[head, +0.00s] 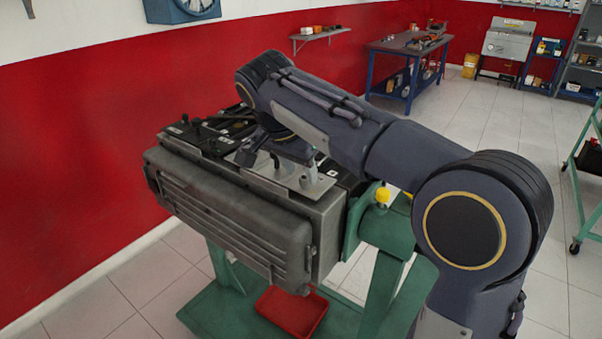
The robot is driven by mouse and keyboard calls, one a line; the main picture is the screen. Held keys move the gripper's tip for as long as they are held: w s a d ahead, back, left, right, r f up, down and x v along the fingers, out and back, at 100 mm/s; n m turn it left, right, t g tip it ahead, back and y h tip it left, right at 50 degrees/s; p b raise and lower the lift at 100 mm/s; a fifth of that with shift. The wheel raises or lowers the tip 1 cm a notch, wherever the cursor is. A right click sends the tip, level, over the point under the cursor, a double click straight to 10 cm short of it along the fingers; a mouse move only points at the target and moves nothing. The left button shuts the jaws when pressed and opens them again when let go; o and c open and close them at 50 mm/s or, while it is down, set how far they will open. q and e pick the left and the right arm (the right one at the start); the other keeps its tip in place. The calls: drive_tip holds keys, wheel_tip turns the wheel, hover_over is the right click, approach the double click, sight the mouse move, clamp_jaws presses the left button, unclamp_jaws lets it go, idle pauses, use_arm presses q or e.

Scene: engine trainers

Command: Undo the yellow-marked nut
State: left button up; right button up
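The engine (230,215), with a ribbed grey cover on its front side, is held on a green stand (390,235). A small yellow knob-like part (382,195) shows at the stand's upper right, below my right forearm; I cannot tell whether it is the marked nut. No other yellow-marked nut can be made out on the engine. My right arm reaches in from the right and bends down over the engine's top. My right gripper (292,166) is low over the engine's top, partly hidden by the arm; its finger opening is unclear. My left gripper is not in view.
A red tray (292,311) sits on the stand's base under the engine. A red and white wall (80,140) runs behind on the left. A blue workbench (408,50) and shelves (585,60) stand at the back. A green cart (590,165) is at right. Tiled floor between is clear.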

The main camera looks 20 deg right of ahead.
drive_tip(key=shift+x, duration=0.75)
clamp_jaws()
